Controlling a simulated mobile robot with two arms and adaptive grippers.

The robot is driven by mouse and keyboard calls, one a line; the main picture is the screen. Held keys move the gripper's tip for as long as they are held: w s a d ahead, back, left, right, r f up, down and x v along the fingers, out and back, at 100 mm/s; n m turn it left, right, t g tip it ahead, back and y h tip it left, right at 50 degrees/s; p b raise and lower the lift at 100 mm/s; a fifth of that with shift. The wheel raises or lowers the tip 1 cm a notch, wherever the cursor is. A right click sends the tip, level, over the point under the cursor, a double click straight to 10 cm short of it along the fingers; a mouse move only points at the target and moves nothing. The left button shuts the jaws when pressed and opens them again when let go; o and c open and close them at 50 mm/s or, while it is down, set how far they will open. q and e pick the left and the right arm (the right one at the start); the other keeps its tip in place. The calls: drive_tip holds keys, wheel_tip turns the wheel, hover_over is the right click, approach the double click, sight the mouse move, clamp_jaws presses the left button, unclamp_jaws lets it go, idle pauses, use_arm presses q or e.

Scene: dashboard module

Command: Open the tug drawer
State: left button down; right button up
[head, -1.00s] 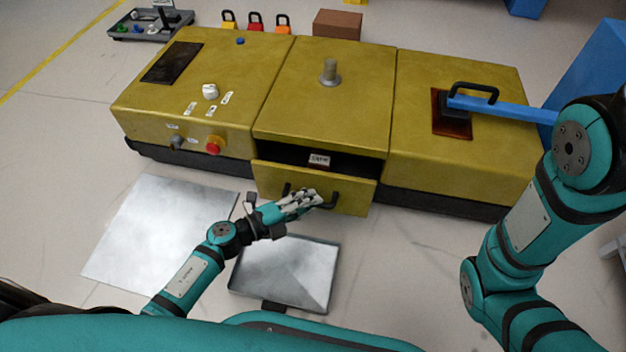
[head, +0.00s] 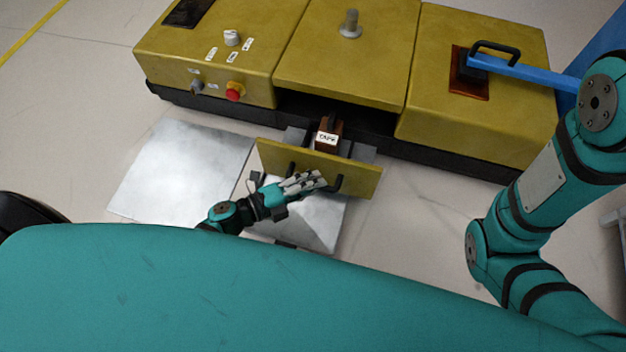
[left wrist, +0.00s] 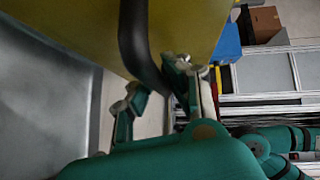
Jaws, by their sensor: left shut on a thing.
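The tug drawer has a yellow front panel (head: 275,158) and stands pulled well out of the middle of the yellow tug (head: 345,75), with a wide gap behind the panel. Its black handle (head: 337,184) is on the front; the handle also shows as a dark curved bar in the left wrist view (left wrist: 135,40). My left gripper (head: 316,181) is at the handle and shut on it, its fingers partly covering the bar. In the left wrist view, my left gripper (left wrist: 160,85) has its fingers by the handle's lower end.
A small brown labelled box (head: 328,133) is in the drawer. Two metal plates lie on the floor, one at the left (head: 180,170) and one under the drawer front (head: 320,228). My right arm stands at the right.

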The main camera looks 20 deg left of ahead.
use_arm(q)
drive_tip(key=c, duration=1.4)
unclamp_jaws()
drive_tip(key=shift+a+f, duration=0.1)
drive_tip(key=shift+f, duration=0.1)
drive_tip(key=shift+o, duration=0.6)
drive_tip(key=shift+r, duration=0.1)
drive_tip(key=shift+s, duration=0.1)
drive_tip(key=v, duration=1.2)
